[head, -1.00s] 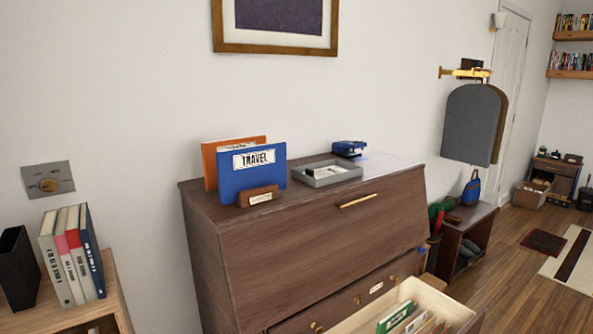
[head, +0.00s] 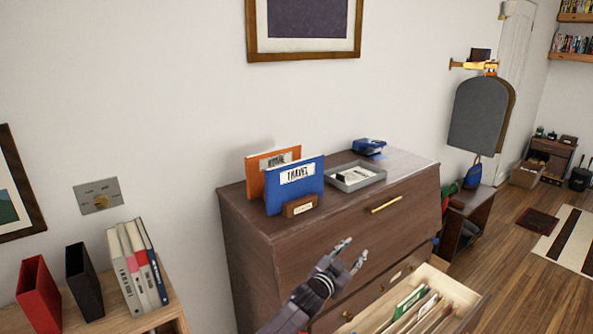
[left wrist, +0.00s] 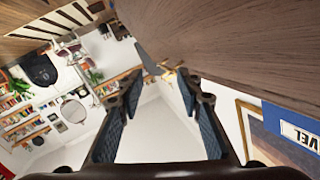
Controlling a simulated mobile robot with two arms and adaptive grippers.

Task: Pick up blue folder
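The blue folder (head: 295,186), labelled TRAVEL, stands upright on top of the brown wooden bureau, in front of an orange folder (head: 257,176). A small wooden holder (head: 301,206) with a label stands at its front. My left gripper (head: 352,254) is in front of the bureau face, below and to the right of the folder, apart from it. Its fingers are spread and empty. In the left wrist view the open fingers (left wrist: 160,125) show nothing between them, and part of the blue folder (left wrist: 295,128) shows at the right edge. My right gripper is not in view.
A grey tray (head: 356,176) and a blue stapler-like object (head: 369,147) stand to the right on the bureau top (head: 410,168). An open drawer (head: 440,285) with files juts out below. Books and binders (head: 137,268) stand on a low shelf at left.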

